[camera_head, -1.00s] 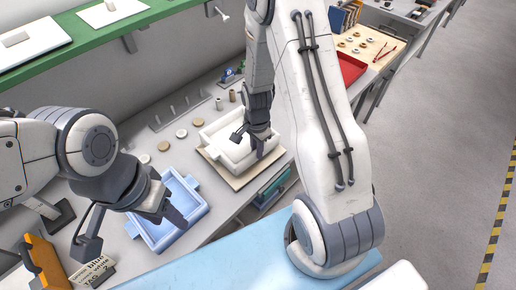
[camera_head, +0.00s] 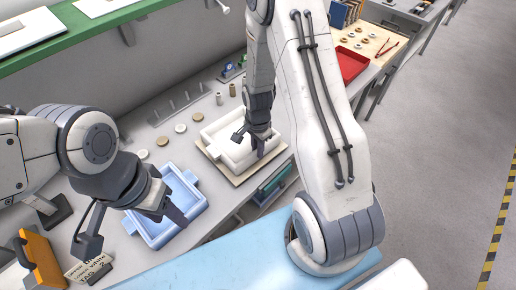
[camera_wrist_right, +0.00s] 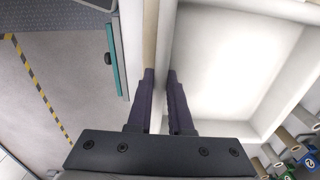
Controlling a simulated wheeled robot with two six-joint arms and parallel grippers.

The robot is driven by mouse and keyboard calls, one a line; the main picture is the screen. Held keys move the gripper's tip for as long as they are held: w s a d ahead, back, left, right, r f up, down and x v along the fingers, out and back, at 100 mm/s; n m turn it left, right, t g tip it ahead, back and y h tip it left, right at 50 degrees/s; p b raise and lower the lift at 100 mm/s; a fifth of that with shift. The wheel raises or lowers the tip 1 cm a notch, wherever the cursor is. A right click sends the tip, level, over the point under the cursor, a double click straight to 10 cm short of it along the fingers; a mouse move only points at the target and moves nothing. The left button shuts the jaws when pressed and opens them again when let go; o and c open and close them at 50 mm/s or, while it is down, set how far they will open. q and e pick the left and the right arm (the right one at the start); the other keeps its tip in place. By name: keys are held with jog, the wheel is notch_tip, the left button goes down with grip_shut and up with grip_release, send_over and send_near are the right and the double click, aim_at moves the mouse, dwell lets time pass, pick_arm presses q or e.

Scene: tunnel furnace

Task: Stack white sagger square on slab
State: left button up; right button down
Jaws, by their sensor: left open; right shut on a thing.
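The white sagger (camera_head: 213,134) is a square, open tray over the beige slab (camera_head: 236,181). A strip of slab shows along its near side; I cannot tell whether the sagger rests fully on it. My right gripper (camera_head: 262,150) is shut on the sagger's near right wall. In the right wrist view the fingers (camera_wrist_right: 160,88) pinch that wall, with the white sagger's floor (camera_wrist_right: 215,60) to the right and the beige slab edge (camera_wrist_right: 150,30) to the left. My left gripper (camera_head: 172,212) is open and empty, above the light blue sagger.
The light blue sagger (camera_head: 194,215) stands left of the slab on the grey bench. Several small discs (camera_head: 180,128) lie behind. A tag card (camera_head: 90,268) and an orange piece (camera_head: 42,262) are at lower left. A red tray (camera_head: 352,65) sits on the far right bench.

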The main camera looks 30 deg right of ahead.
jog(key=shift+f, duration=0.35)
dwell(0.5)
jog(key=c, duration=0.8)
grip_release()
jog(key=shift+o, duration=0.2)
notch_tip(320, 180, up, 10)
jog(key=shift+r+b, duration=0.25)
jog(key=shift+b, duration=0.75)
